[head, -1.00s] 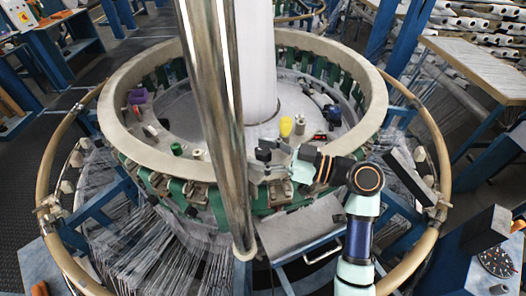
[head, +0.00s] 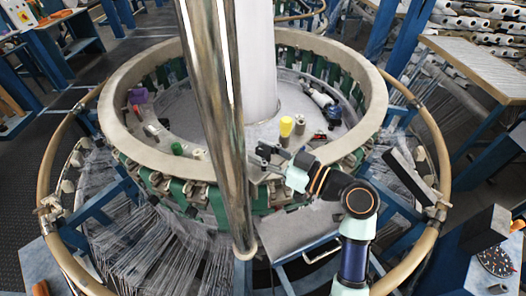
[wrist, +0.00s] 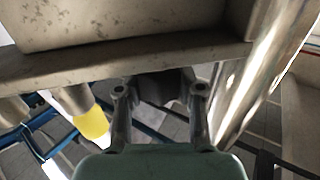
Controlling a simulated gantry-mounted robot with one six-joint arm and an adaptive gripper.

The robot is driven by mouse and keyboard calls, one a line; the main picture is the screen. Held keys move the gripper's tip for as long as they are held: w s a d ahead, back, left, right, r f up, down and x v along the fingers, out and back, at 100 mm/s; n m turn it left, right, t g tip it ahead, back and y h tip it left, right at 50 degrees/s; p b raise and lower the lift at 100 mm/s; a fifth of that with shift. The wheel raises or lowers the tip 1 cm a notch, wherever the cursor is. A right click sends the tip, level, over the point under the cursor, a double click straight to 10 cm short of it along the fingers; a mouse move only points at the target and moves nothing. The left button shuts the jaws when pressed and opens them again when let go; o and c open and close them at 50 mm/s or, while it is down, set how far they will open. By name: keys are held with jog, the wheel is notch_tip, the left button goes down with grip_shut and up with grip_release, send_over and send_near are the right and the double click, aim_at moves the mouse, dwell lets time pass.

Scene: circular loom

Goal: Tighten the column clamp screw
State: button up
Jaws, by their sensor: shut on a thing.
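My gripper (head: 268,157) is over the near side of the loom ring, just right of the tall shiny metal column (head: 213,110). In the wrist view, the gripper (wrist: 160,90) has its two fingers either side of a dark grey block (wrist: 160,88) and is shut on it. I cannot tell whether this block is part of the clamp screw. The column also shows at the right of the wrist view (wrist: 268,75), apart from the fingers. I cannot clearly make out the clamp screw in either view.
The pale loom ring (head: 125,140) surrounds a white central column (head: 257,65). A yellow-topped spool (head: 286,126), a green spool (head: 177,149) and a purple piece (head: 137,96) stand around the ring's inside. A grey flat plate (head: 300,228) lies in front, below the gripper.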

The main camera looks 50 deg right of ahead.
jog(key=m+h, duration=0.1)
jog(key=h, duration=0.1)
jog(key=m+h+p, duration=0.2)
jog(key=h, duration=0.1)
jog(key=shift+a+r+m+h, duration=0.15)
jog(key=shift+r+m+h, duration=0.1)
jog(key=shift+m+h, duration=0.05)
jog(key=m+h+p, duration=0.1)
jog(key=h+p, duration=0.1)
jog(key=m+h+p, duration=0.1)
jog(key=h+p, duration=0.1)
jog(key=shift+r+m+g, duration=0.15)
jog(key=shift+m+g, duration=0.15)
jog(key=m+g+h+p, duration=0.1)
jog(key=m+h+p, duration=0.1)
jog(key=h+p, duration=0.1)
jog(key=shift+g+p, duration=0.3)
jog(key=shift+f+m+g+h+p, duration=0.25)
jog(key=shift+m+g+h+p, duration=0.2)
jog(key=shift+m+h, duration=0.35)
jog(key=shift+f+h, duration=0.2)
jog(key=shift+h, duration=0.1)
jog(key=o, duration=1.2)
jog(key=shift+d, duration=0.2)
jog(key=shift+c, duration=0.2)
jog(key=shift+b, duration=0.35)
